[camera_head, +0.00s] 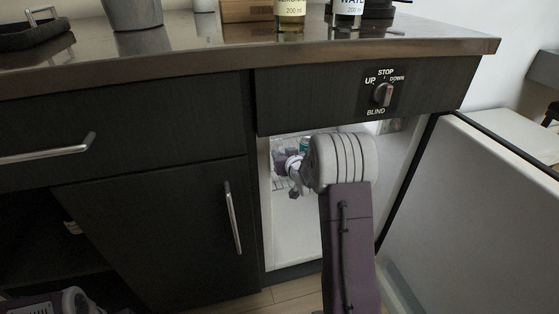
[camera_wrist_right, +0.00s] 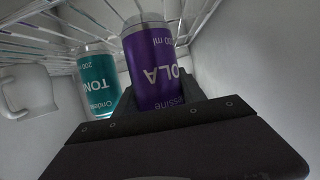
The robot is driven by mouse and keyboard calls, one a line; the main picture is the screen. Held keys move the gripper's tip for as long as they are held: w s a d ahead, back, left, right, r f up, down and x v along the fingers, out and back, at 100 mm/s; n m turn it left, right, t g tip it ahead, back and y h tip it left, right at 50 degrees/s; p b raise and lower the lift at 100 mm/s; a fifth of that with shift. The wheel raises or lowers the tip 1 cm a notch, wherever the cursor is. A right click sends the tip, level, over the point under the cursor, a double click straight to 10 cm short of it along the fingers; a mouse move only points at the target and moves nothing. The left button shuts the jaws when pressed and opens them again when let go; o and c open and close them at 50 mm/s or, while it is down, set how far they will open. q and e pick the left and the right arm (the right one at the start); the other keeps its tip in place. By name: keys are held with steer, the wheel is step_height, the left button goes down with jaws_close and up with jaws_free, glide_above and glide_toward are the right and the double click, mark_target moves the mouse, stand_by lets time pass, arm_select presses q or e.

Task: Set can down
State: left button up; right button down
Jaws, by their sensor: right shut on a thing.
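My right arm reaches into the open mini fridge (camera_head: 300,240) under the counter, and the forearm hides part of the inside. The right gripper (camera_wrist_right: 160,98) is shut on a purple cola can (camera_wrist_right: 154,62). The right wrist picture is upside down, with the wire shelf (camera_wrist_right: 45,42) at its top. The can's lower end is close to the shelf wires; I cannot tell whether it touches them. A teal tonic can (camera_wrist_right: 96,82) stands on the shelf beside it.
A white mug (camera_wrist_right: 28,92) is near the tonic can. The open fridge door (camera_head: 475,205) is to the right of my arm. The counter edge (camera_head: 220,58) and blind switch panel (camera_head: 383,93) are above the opening.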

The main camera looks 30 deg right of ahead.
steer(key=shift+w+f, duration=0.1)
steer(key=shift+f, duration=0.05)
steer(key=shift+p, duration=0.3)
steer(key=shift+f, duration=0.1)
steer(key=c, duration=0.7)
jaws_free()
arm_select(q)
steer(key=shift+f, duration=0.2)
